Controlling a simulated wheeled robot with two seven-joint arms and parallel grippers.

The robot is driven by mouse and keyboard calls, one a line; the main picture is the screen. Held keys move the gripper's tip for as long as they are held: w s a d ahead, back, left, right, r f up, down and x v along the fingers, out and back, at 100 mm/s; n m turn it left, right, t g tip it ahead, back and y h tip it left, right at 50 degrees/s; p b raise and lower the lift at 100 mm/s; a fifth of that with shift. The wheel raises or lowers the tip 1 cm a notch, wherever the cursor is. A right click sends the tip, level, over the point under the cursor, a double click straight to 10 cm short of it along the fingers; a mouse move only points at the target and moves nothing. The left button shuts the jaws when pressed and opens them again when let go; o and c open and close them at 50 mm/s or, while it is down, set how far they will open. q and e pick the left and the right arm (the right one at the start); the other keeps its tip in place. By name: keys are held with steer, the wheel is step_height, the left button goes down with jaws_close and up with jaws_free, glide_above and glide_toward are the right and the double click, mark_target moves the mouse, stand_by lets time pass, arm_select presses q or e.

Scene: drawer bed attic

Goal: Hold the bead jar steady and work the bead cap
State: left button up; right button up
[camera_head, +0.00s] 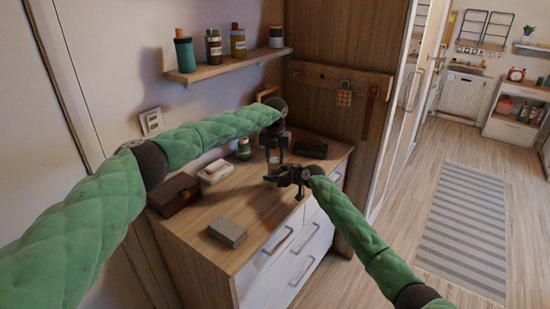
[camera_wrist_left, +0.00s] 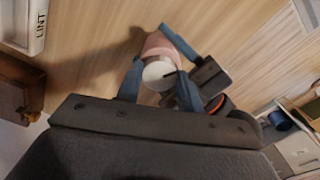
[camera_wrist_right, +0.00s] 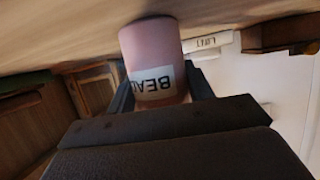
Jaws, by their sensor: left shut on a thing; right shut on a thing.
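The bead jar is a pink cylinder with a white label reading "BEA…" in the right wrist view (camera_wrist_right: 152,50). My right gripper (camera_wrist_right: 160,95) is shut on the jar's body from the side. In the left wrist view the jar's pink body (camera_wrist_left: 158,42) shows below the round white bead cap (camera_wrist_left: 158,75), which has a dark mark. My left gripper (camera_wrist_left: 157,88) is above with its fingers on both sides of the cap, shut on it. In the head view my left gripper (camera_head: 274,157) is over my right gripper (camera_head: 272,179) above the dresser; the jar is mostly hidden there.
The wooden dresser top (camera_head: 258,208) holds a dark brown box (camera_head: 174,194), a white lint box (camera_head: 215,172), a grey block (camera_head: 227,233), a green bottle (camera_head: 244,150) and a dark tray (camera_head: 312,148). A wall shelf (camera_head: 230,65) with several containers is above.

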mark_target(275, 160)
arm_select(q)
steer(key=shift+a+n, duration=0.1)
steer(key=shift+n, duration=0.7)
arm_select(e)
steer(key=shift+s+a, duration=0.1)
arm_select(q)
steer(key=o, duration=1)
steer(key=shift+r, duration=0.1)
step_height(275, 160, up, 12)
arm_select(e)
steer(key=o, duration=1.1)
